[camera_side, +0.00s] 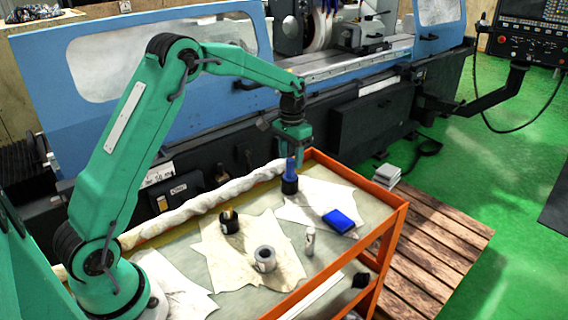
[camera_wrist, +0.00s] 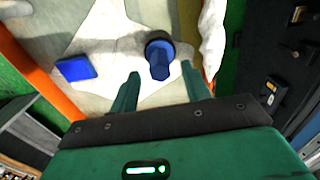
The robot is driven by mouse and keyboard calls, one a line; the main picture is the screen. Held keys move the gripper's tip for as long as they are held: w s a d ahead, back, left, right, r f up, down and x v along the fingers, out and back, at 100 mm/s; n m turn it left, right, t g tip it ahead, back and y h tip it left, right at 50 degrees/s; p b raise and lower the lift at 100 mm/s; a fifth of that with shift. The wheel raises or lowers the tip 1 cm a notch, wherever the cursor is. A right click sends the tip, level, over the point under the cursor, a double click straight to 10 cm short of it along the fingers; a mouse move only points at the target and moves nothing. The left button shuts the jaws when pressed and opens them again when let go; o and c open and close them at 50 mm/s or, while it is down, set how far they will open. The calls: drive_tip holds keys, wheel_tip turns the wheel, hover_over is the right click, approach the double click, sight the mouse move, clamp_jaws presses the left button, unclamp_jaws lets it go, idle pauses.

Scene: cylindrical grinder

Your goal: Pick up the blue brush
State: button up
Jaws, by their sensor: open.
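The blue brush (camera_side: 291,170) stands upright on a dark round base, on a pale cloth at the far right end of the orange-edged cart. My green gripper (camera_side: 298,155) is above it, close to its top. In the wrist view the blue brush (camera_wrist: 160,62) shows ahead of my gripper (camera_wrist: 160,85), roughly between the two fingers and nearer the right one. The jaws are open and hold nothing. I cannot tell how much height separates the fingertips from the brush.
A blue box (camera_side: 340,221) lies on the cloth near the brush. A small pale cylinder (camera_side: 310,240), a grey ring (camera_side: 264,259) and a dark cup (camera_side: 230,221) stand further left. A rolled white cloth (camera_side: 215,196) lines the back edge. The grinder (camera_side: 350,115) stands behind.

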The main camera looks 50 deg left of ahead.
sight(290, 174)
drive_tip(key=shift+f, duration=2)
drive_tip(key=shift+c, duration=0.2)
clamp_jaws()
